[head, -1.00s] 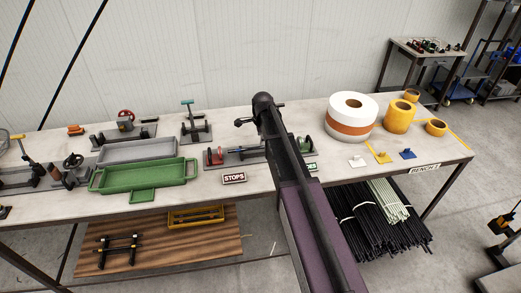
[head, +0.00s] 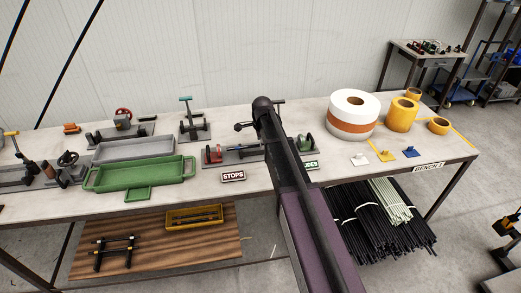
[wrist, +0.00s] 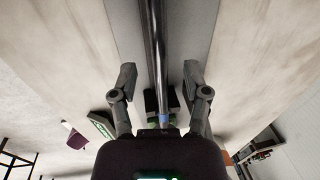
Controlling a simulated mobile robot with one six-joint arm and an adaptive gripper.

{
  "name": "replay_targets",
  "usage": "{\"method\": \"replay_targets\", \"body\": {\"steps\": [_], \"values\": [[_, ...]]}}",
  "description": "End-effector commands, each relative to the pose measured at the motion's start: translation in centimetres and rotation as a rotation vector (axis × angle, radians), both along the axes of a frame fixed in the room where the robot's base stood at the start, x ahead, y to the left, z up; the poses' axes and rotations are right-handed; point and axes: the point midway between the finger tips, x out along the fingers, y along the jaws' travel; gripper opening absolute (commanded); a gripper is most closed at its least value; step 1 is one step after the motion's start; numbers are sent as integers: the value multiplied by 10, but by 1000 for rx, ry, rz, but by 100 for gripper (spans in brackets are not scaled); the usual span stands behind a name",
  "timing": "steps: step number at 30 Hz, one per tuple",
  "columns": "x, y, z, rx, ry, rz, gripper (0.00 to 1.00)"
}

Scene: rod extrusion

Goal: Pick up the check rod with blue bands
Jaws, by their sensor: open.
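A metallic rod (wrist: 157,45) with a blue band (wrist: 167,121) runs lengthwise up the middle of the wrist view. Only one blue band shows there; the rest of the rod is out of frame or hidden. My gripper (wrist: 160,74) is open, with one finger on each side of the rod. Both fingers look apart from it, and I cannot tell the height gap. The rod lies along a grey fixture (wrist: 194,25) with a dark block (wrist: 162,100) under the near end. In the head view my forearm hides the gripper and part of the fixture (head: 245,154).
Large white-orange (head: 353,115) and yellow rolls (head: 402,115) stand right. Dark rods (head: 375,230) lie below the bench (head: 330,178).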

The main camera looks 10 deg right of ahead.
Motion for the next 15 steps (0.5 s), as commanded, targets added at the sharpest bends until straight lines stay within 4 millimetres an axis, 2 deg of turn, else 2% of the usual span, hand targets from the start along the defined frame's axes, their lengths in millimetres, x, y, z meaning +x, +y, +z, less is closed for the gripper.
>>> {"method": "replay_targets", "body": {"steps": [4, 15], "values": [[1, 0, -8, 0, 0, 0, 61], [2, 0, -8, 0, 0, 0, 61]]}}
